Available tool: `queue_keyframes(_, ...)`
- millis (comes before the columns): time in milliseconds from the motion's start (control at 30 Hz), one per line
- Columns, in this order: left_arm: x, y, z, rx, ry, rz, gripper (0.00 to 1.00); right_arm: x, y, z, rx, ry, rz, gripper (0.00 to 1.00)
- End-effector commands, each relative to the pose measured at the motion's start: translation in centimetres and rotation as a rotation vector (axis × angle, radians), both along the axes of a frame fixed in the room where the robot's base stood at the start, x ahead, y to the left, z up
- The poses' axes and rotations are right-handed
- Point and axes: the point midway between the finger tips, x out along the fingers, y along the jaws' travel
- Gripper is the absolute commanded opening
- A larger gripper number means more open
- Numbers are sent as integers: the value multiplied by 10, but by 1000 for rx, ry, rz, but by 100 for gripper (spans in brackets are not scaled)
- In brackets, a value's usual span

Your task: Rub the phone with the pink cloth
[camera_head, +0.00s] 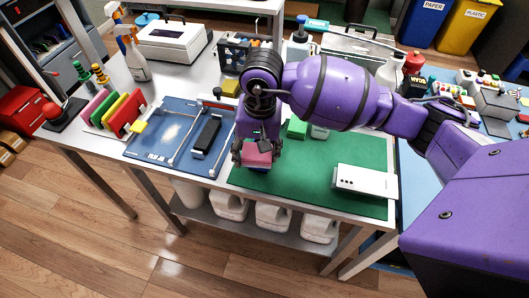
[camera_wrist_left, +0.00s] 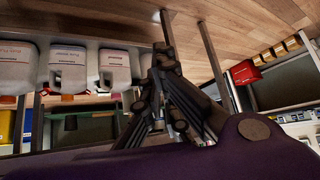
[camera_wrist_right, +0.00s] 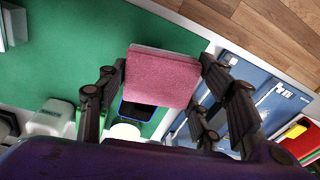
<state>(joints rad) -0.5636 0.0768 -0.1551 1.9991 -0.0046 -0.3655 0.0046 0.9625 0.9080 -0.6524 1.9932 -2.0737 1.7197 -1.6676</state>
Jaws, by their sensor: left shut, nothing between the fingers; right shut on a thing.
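The pink cloth (camera_head: 257,153) is a folded block held between the fingers of my right gripper (camera_head: 256,152), above the near left part of the green mat (camera_head: 310,190). The right wrist view shows the cloth (camera_wrist_right: 162,78) between the fingers, with a dark phone-like slab with a blue rim (camera_wrist_right: 138,110) partly hidden behind it. I cannot tell whether they touch. My left gripper (camera_wrist_left: 160,125) is shut and empty, away from the table top.
A blue mat (camera_head: 150,153) with a black holder (camera_head: 207,135) lies left of the green mat. White jugs (camera_head: 272,216) stand on the shelf below.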

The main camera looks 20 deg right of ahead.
Motion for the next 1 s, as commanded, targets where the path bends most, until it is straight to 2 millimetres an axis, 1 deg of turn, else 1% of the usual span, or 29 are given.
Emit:
queue_keyframes(33, 3, 0, 5, -1, -8, 1, 0, 2, 0, 10, 0, -8, -2, 36)
queue_keyframes(167, 5, -1, 9, -4, -13, 1, 0, 2, -1, 22, 1, -8, -6, 36)
queue_keyframes(400, -5, 0, 11, -4, 5, 6, 0, 2, -2, 43, 0, -8, -13, 36)
queue_keyframes(500, -4, -1, 13, -5, 6, 3, 0, 1, -2, 50, 0, -8, -17, 36)
queue_keyframes(600, -3, -4, 15, -10, 4, 1, 0, 1, -2, 54, 0, -5, -19, 36)
queue_keyframes(733, -1, -7, 15, -13, 2, -3, 0, 0, -2, 53, 0, -3, -19, 36)
queue_keyframes(1000, 0, -5, 15, -9, 0, -4, 0, 0, -2, 53, 1, -4, -19, 36)
